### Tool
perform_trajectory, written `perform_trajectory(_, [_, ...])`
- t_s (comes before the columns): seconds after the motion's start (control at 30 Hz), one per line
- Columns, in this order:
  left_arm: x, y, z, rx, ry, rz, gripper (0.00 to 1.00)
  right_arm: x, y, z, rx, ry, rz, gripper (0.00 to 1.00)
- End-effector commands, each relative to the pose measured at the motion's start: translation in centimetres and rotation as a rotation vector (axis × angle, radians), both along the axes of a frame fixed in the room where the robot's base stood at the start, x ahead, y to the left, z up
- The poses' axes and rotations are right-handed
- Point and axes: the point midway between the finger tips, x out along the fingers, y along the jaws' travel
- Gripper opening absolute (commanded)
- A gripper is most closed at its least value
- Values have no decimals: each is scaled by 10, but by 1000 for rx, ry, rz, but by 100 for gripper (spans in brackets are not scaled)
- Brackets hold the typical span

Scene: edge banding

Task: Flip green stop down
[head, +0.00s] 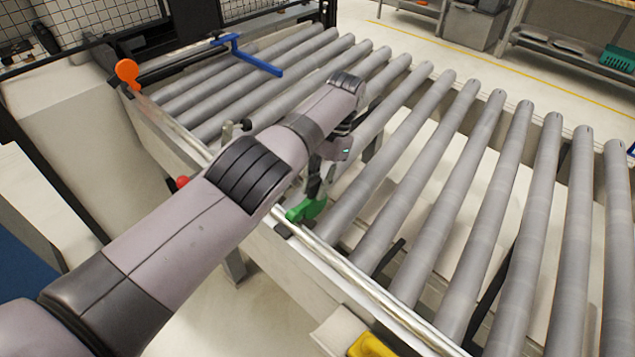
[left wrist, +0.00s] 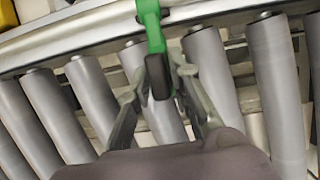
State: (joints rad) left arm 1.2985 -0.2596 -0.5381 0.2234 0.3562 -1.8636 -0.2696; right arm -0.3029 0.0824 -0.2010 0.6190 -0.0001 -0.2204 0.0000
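The green stop (head: 307,209) is on the near side rail of the roller conveyor, partly hidden behind my left gripper. In the left wrist view the green stop (left wrist: 150,22) reaches down from the rail toward my fingers, with a dark end piece below it. My left gripper (head: 322,187) hangs down over the rollers right beside the green stop. In the left wrist view my left gripper (left wrist: 160,72) has its fingers apart, one on each side of the dark piece. I cannot tell whether either finger touches it. My right gripper is not in view.
Grey conveyor rollers (head: 480,190) fill the middle and right. A blue stop bar (head: 250,58) lies across the far left rollers, near an orange knob (head: 127,72). A red knob (head: 182,182) is by the near rail, and a yellow part (head: 370,346) is at the bottom.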

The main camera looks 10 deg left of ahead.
Motion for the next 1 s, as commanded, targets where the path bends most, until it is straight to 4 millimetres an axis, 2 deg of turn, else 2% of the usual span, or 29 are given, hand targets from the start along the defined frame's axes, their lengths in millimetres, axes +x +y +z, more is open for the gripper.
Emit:
perform_trajectory(0.2, [0,0,-1,-1,2,0,33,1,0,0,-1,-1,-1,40])
perform_trajectory(0.57, [1,0,3,-1,-3,0,33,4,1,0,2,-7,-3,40])
perform_trajectory(1.0, [2,1,44,2,-11,0,33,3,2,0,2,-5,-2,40])
